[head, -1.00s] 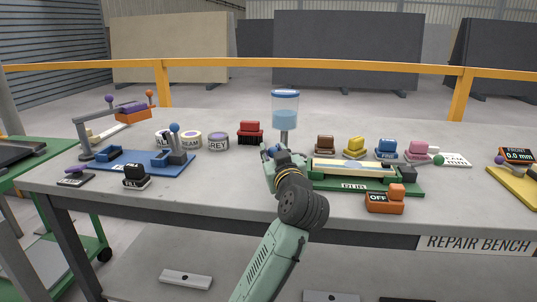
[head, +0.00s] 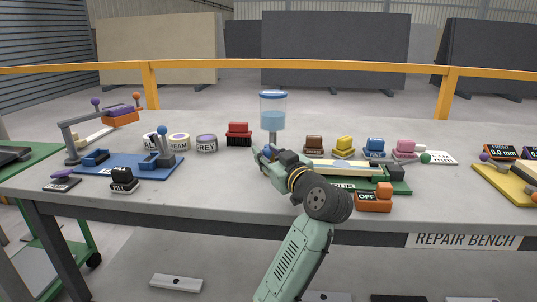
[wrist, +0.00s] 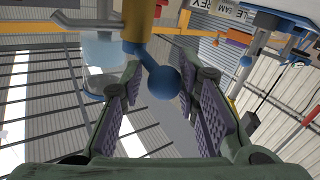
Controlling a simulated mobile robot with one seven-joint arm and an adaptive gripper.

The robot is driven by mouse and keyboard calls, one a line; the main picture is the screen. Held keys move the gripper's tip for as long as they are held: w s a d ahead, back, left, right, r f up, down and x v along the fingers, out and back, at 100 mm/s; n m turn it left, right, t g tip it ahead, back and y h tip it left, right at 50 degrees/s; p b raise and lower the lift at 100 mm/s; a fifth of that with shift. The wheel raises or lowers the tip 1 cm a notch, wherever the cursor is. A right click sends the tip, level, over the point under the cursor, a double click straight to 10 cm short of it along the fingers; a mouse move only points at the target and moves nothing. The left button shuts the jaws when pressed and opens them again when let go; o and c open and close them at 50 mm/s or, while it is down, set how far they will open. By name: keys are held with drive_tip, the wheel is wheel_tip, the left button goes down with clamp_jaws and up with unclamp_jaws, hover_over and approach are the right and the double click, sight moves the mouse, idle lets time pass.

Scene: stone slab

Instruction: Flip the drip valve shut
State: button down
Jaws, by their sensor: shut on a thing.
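The clear drip bottle (head: 273,118) with a blue lid and blue water stands upright behind the green grinder board (head: 400,188). In the wrist view the valve is a brass-coloured body (wrist: 137,22) with a short blue lever ending in a round blue knob (wrist: 161,82). My gripper (head: 262,152) is just below and in front of the bottle. In the wrist view my gripper (wrist: 160,76) has its padded fingers on either side of the knob, shut on it, with the knob closer to the right finger.
Several coloured blocks, including a brown one (head: 314,145) and a red one (head: 239,133), stand along the back. An orange OFF switch (head: 374,200) sits at the front right.

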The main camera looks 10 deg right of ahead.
drive_tip(key=shift+w+a, duration=0.1)
drive_tip(key=shift+a, duration=0.5)
drive_tip(key=c, duration=1.4)
unclamp_jaws()
drive_tip(key=shift+a, duration=0.1)
drive_tip(key=shift+c, duration=0.2)
drive_tip(key=shift+o, duration=0.5)
drive_tip(key=shift+d, duration=0.45)
drive_tip(key=v, duration=1.2)
